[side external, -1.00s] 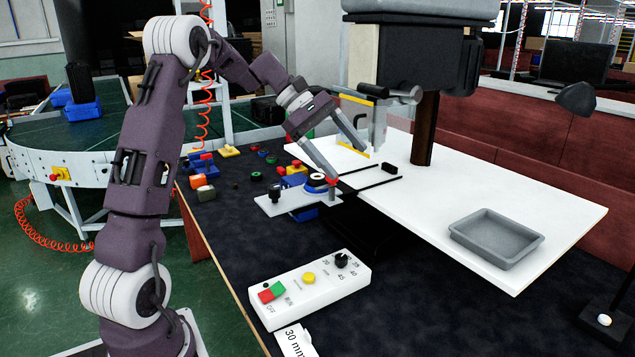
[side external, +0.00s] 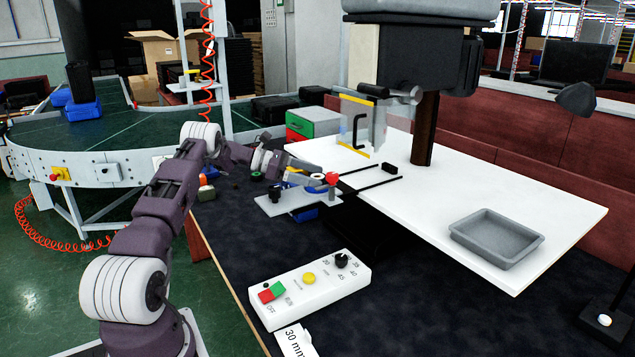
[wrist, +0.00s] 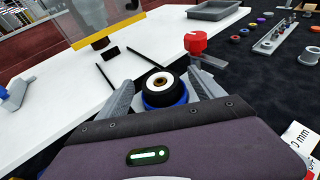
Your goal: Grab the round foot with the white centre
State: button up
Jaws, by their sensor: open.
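The round foot (wrist: 159,82) is a black ring with a white centre. It sits on a blue round seat (wrist: 165,101), straight ahead of my gripper in the wrist view. My gripper (wrist: 161,77) is open, with one finger on each side of the foot and seat; I cannot tell whether either finger touches. In the side view the foot (side external: 317,176) is small and close to my gripper (side external: 308,182), which reaches in low from the left. The fingers partly hide the blue seat there.
A red knob (wrist: 195,42) stands just beyond the right finger. The pale fixture plate (side external: 268,207) holds a black knob. Two dark rods run onto the white table (side external: 540,195), under a yellow-edged clear guard (side external: 360,128). A grey tray (side external: 497,238) and a control box (side external: 310,290) stand clear.

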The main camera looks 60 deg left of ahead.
jog(key=c, duration=1.4)
jog(key=shift+c, duration=0.4)
jog(key=shift+r, duration=0.15)
